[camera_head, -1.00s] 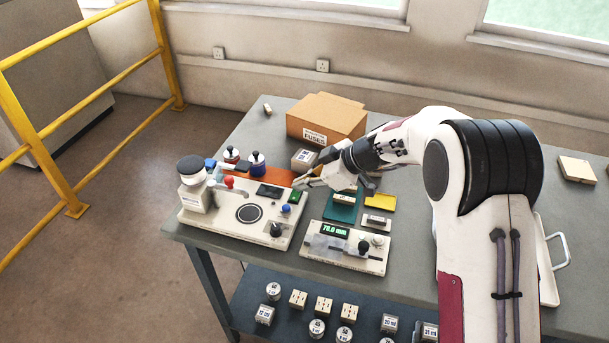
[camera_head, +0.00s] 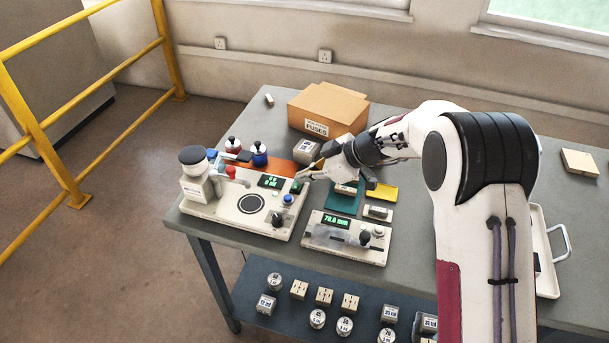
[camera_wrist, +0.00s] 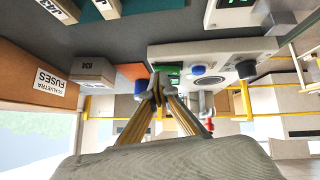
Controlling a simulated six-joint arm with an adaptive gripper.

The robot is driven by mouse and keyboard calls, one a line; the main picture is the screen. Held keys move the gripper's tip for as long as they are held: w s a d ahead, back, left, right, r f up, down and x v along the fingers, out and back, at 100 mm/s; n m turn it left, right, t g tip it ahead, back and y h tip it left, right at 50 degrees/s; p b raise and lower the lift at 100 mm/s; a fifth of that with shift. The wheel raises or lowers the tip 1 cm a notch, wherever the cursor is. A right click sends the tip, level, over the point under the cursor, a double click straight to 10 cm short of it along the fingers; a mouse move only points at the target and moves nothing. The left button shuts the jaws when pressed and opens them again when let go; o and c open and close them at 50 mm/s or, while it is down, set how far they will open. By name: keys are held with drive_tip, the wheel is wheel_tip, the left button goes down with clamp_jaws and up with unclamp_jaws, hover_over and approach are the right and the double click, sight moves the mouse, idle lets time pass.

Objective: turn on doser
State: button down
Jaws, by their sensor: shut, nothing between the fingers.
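The doser, as I take it, is the white console (camera_head: 225,208) at the table's left end, with a black-capped container (camera_head: 195,178) on it. Its small display (camera_head: 270,182) shows lit green digits. A dark green switch (camera_head: 297,187) is at its right back corner; a blue knob (camera_head: 288,199) and a black knob (camera_head: 277,220) are nearby. My gripper (camera_head: 302,177) is shut and empty, its tips at that corner beside the switch. In the wrist view the closed fingertips (camera_wrist: 157,88) are beside the console's green-lit part (camera_wrist: 173,70); contact cannot be told.
A second console (camera_head: 347,240) with a lit green readout stands to the right. Behind are a fuse box (camera_head: 327,108), a grey block (camera_head: 305,150) and two bottles (camera_head: 259,154).

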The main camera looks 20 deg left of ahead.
drive_tip(key=shift+s+f, duration=0.1)
drive_tip(key=shift+s, duration=0.1)
drive_tip(key=shift+s, duration=0.55)
drive_tip(key=shift+r, duration=0.2)
drive_tip(key=shift+r, duration=0.1)
drive_tip(key=shift+s+r, duration=0.15)
drive_tip(key=shift+r, duration=0.65)
wheel_tip(320, 180, up, 2)
drive_tip(key=shift+s+r, duration=0.1)
drive_tip(key=shift+s, duration=0.05)
drive_tip(key=v, duration=1)
